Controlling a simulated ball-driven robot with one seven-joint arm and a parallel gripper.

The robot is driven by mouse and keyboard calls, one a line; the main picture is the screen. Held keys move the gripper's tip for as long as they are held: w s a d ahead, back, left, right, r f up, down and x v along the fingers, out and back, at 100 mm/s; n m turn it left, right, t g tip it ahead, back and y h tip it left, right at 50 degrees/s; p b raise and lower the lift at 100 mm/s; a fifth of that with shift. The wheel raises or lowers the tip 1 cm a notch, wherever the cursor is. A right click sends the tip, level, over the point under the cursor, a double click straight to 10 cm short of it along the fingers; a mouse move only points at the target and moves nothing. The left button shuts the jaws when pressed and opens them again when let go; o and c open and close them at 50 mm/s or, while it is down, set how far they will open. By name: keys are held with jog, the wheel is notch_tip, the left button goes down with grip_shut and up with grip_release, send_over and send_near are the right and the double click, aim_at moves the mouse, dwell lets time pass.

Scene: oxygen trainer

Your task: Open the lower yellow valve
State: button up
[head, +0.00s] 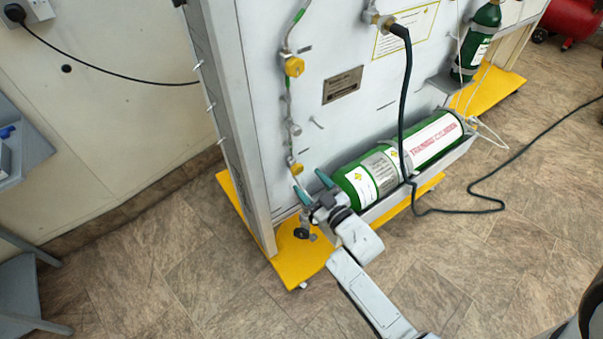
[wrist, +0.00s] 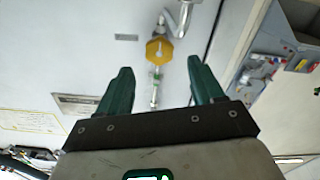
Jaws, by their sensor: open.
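The lower yellow valve (head: 297,168) sits on the thin vertical pipe near the left edge of the grey panel. In the wrist view a yellow knob (wrist: 159,50), which appears to be this valve, lies just beyond and between the fingertips. My gripper (head: 312,186) is open and empty, its two green fingers pointing toward the panel just below the valve in the head view. The fingers also show in the wrist view (wrist: 160,75), apart from the knob. I cannot tell the exact gap. The upper yellow valve (head: 294,66) is higher on the same pipe.
A green cylinder (head: 365,190) lies in a tray right of my gripper. A black hose (head: 405,100) hangs in front of it and trails over the floor. The yellow base (head: 292,262) juts out below.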

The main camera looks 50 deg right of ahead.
jog(key=shift+v, duration=2.1)
